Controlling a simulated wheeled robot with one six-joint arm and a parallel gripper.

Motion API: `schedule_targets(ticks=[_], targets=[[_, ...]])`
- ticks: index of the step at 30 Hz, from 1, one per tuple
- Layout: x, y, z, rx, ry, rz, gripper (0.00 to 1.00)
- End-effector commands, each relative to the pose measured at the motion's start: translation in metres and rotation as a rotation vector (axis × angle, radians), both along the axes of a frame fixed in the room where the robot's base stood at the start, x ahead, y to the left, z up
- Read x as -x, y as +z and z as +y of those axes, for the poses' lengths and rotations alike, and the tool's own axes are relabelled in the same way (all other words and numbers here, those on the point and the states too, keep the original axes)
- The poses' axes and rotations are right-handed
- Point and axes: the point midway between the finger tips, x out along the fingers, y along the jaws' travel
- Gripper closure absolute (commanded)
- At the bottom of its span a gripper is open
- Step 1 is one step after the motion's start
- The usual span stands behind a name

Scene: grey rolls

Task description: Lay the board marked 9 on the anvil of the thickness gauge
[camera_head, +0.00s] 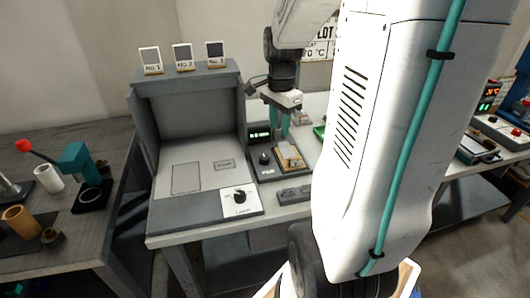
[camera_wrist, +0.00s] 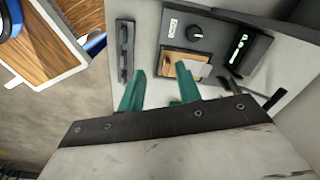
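My gripper (camera_head: 279,131) points down over the bench, its teal fingers apart. The wrist view also shows my gripper (camera_wrist: 160,69) with clear space between the fingers and nothing held. Ahead of it is a dark instrument (camera_head: 267,172) with a green display and a knob, which looks like the thickness gauge; I cannot read its name. A small wood-coloured piece (camera_head: 289,157) lies on its right side, partly under a pale part. It also shows in the wrist view (camera_wrist: 172,66), close to the right fingertip. I cannot read a 9 on anything.
A grey booth (camera_head: 194,75) with several small cards on top stands left of the instrument. A dark block (camera_head: 293,194) lies in front of the instrument. A teal press (camera_head: 78,163) stands on the left bench. My white arm hides much of the right side.

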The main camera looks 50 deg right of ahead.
Motion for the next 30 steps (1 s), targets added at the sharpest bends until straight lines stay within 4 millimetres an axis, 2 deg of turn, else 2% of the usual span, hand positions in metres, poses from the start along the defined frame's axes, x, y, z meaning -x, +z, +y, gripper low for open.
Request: schedule_targets(ticks=[1, 6, 9, 12, 15, 19, 30], targets=[[0.002, 0.018, 0.033, 0.013, 0.160, -0.014, 0.66], [0.032, 0.056, 0.126, 0.042, 0.728, -0.032, 0.66], [0.060, 0.068, 0.170, 0.062, 1.049, -0.042, 0.66], [0.089, 0.074, 0.200, 0.079, 1.326, -0.051, 0.66], [0.111, 0.076, 0.218, 0.094, 1.533, -0.056, 0.66], [0.128, 0.076, 0.229, 0.105, 1.684, -0.059, 0.66], [0.132, 0.075, 0.231, 0.105, 1.723, -0.058, 0.66]])
